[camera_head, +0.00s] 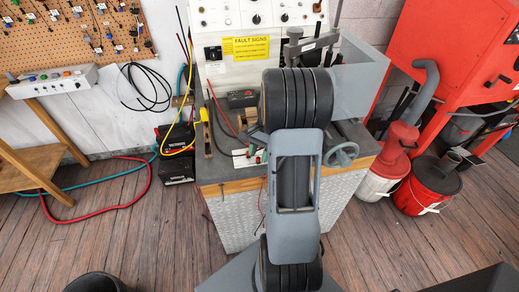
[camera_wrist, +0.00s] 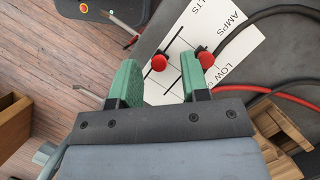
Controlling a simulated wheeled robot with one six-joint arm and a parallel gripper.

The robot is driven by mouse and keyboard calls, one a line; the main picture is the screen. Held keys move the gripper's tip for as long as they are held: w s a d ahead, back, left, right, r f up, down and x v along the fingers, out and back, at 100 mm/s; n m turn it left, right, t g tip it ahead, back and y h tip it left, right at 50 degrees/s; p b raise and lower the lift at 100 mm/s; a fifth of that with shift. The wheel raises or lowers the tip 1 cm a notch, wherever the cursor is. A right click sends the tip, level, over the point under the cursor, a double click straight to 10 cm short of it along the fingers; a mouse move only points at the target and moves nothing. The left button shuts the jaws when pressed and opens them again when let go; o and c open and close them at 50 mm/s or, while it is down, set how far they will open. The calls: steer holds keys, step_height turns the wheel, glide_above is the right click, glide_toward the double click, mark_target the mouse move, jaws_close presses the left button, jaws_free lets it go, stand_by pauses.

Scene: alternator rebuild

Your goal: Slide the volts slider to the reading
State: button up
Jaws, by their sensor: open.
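My gripper (camera_wrist: 160,64) shows in the wrist view as two green fingers, set apart and holding nothing. A white card (camera_wrist: 176,88) with black slots lies beneath the fingertips. Its printing reads partly "LTS", "AMPS" and "LOW". The red knob (camera_wrist: 158,62) nearer the "LTS" label, which looks like the volts slider, appears between the fingers with a gap on each side. Another red knob (camera_wrist: 206,58) is just outside the right finger, which overlaps its edge in the picture. The fingers hide part of the card, and no reading is legible. In the head view, my arm covers much of this area.
The card lies on a grey workbench (camera_head: 213,168). Red and black cables (camera_wrist: 286,96) and a wooden block (camera_wrist: 285,128) are close to the right of the gripper. A grey handwheel (camera_head: 343,154) is at the bench's right front. A yellow sign (camera_head: 251,48) stands behind.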

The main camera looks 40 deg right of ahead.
steer(key=v, duration=1.3)
steer(key=shift+r, duration=0.35)
steer(key=shift+w, duration=0.15)
steer(key=s+a+n+t+h, duration=0.1)
steer(key=s+a+n, duration=0.2)
steer(key=a, duration=0.4)
steer(key=s+a+n+t+h, duration=0.2)
steer(key=s+a+n, duration=0.1)
steer(key=a+n, duration=0.3)
steer(key=s+a+n+t+h+p, duration=0.1)
steer(key=s+a+n, duration=0.3)
steer(key=a, duration=0.5)
steer(key=shift+a+n+t, duration=0.3)
steer(key=shift+n+t, duration=0.2)
steer(key=shift+n, duration=0.1)
steer(key=shift+f, duration=0.1)
